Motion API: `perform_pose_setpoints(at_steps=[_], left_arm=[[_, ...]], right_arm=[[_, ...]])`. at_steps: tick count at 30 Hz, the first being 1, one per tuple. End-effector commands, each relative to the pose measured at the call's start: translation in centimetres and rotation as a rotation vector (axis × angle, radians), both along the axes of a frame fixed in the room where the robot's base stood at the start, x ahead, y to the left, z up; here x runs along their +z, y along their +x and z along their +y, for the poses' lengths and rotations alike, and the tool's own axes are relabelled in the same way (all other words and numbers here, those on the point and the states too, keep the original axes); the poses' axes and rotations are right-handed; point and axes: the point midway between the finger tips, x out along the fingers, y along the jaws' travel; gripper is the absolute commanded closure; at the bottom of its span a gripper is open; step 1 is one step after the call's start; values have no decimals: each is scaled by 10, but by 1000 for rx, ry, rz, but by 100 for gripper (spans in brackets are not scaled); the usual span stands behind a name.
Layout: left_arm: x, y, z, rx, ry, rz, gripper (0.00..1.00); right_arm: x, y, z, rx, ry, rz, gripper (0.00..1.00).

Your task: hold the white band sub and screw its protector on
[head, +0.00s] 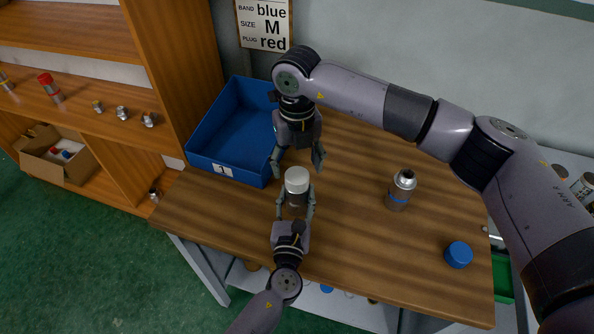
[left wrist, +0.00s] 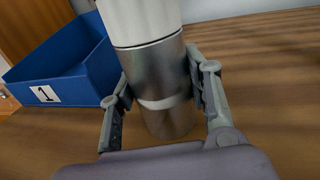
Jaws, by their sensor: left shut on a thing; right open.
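The white band sub is a grey metal cylinder (head: 297,198) standing upright on the wooden table. The left wrist view shows its metal body (left wrist: 155,75) and a white band (left wrist: 162,103) low on it. A white protector (head: 297,178) sits on its top end, also seen in the left wrist view (left wrist: 140,20). Whether it is fully threaded cannot be told. My left gripper (head: 296,205) is shut on the sub's body, one finger on each side. My right gripper (head: 298,161) is open, pointing down, its fingers apart and just above and behind the protector.
A blue tray (head: 226,160) marked 1 stands close at the left. A blue-banded sub (head: 401,188) and a blue protector (head: 458,255) stand on the right, with clear table between. A sign (head: 264,25) hangs behind. Wooden shelves (head: 90,112) with small fittings stand at the left.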

Motion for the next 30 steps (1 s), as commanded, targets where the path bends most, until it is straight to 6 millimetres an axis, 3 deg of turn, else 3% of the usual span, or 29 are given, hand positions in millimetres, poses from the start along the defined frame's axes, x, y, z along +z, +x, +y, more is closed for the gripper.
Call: perform_pose_setpoints(at_steps=[14,17,30], left_arm=[[-1,0,0,0,0,2,100],[-1,0,0,0,0,2,100],[-1,0,0,0,0,2,100]], right_arm=[[5,0,0,68,0,1,38],[9,0,0,191,-1,-1,38],[31,0,0,1012,-2,-1,38]])
